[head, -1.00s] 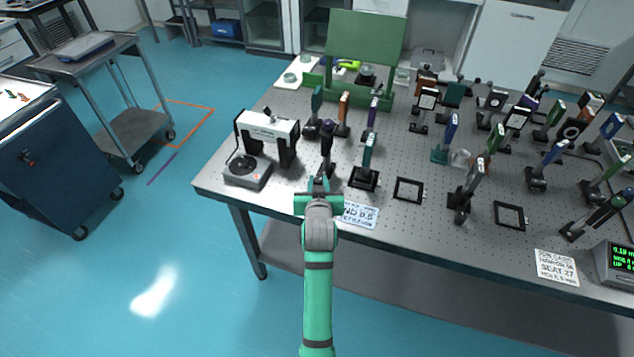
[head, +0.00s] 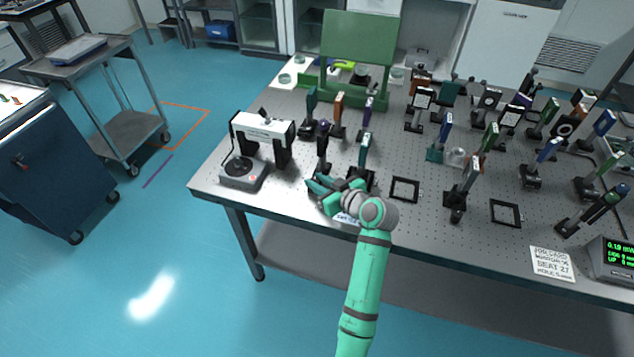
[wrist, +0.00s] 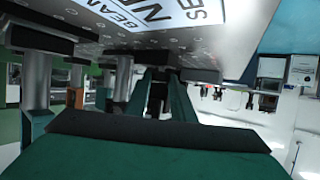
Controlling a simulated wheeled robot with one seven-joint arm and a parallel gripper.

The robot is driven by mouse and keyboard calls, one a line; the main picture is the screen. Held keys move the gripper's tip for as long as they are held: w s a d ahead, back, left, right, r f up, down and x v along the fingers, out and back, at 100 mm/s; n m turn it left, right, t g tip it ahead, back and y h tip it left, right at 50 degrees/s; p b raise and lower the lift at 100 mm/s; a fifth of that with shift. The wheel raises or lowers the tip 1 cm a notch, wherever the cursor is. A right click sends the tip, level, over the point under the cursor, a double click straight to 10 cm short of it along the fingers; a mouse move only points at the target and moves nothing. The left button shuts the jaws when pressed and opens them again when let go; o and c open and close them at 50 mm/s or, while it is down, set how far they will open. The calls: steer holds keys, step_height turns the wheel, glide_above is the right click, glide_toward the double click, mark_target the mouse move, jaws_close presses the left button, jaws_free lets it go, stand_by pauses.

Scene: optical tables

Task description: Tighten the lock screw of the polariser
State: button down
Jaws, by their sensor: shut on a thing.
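A dark post mount with a purple top (head: 322,148), which seems to be the polariser, stands upright near the table's front left edge. My gripper (head: 318,189) is low at the foot of this mount, reaching in from the right. In the wrist view, which is upside down, the two green fingers of my gripper (wrist: 165,94) close around a small dark part (wrist: 158,98), apparently the lock screw. The screw itself is too small and hidden to make out in the head view.
A teal-plated mount (head: 364,150) stands just right of my gripper. A white-topped device (head: 263,127) stands to the left. A flat black frame (head: 404,190) lies to the right. The perforated table (head: 385,222) is crowded with mounts behind; its front edge is clearer.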

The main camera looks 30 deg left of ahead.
steer(key=shift+f, duration=0.15)
stand_by(0.3)
steer(key=c, duration=1.5)
jaws_free()
steer(key=v, duration=1)
steer(key=shift+d, duration=0.35)
steer(key=shift+d+r, duration=0.1)
steer(key=shift+r, duration=0.15)
steer(key=shift+w, duration=0.15)
